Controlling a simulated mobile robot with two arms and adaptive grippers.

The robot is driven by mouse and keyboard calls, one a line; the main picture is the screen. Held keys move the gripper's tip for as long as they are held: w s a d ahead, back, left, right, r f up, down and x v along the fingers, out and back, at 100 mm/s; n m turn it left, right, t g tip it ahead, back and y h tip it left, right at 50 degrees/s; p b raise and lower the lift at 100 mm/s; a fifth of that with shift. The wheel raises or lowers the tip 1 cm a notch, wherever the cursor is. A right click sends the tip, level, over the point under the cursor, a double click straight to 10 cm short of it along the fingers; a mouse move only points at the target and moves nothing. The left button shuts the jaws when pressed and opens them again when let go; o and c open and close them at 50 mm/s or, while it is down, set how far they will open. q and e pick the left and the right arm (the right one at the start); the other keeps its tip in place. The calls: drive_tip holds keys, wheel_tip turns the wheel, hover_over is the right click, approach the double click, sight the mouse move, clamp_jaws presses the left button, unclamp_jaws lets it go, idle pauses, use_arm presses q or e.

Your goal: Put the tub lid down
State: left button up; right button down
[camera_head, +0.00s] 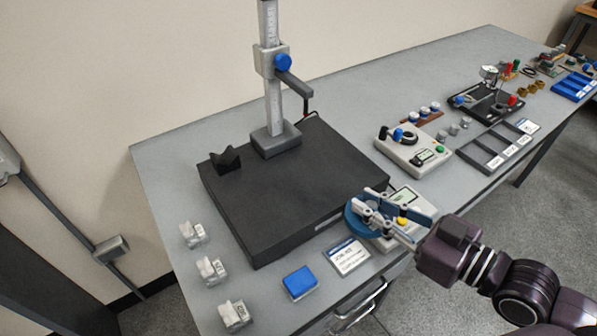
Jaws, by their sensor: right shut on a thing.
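The tub lid (353,222) appears as a round blue disc near the front right corner of the black granite plate. My right gripper (369,207) reaches in from the right and is shut on it. The fingers cover part of the lid. I cannot tell whether the lid touches the surface below it. No open tub can be made out. My left gripper is not in view.
A device with a display and yellow button (425,211) sits right beside the lid. A label card (347,256) and blue block (300,282) lie in front of the black plate (290,190). A height stand (276,142) rises behind. Small clear bags (211,270) lie left.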

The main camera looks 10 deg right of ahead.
drive_tip(key=shift+b+x, duration=0.3)
drive_tip(key=shift+x, duration=0.45)
drive_tip(key=p, duration=0.3)
hover_over(302, 182)
drive_tip(key=shift+s+d+r, duration=0.15)
drive_tip(key=shift+r, duration=0.05)
drive_tip(key=shift+w+a+f, duration=0.2)
drive_tip(key=shift+f, duration=0.25)
wheel_tip(302, 182, down, 3)
drive_tip(key=shift+s+r, duration=0.1)
drive_tip(key=c, duration=1.8)
unclamp_jaws()
drive_tip(key=shift+c, duration=0.2)
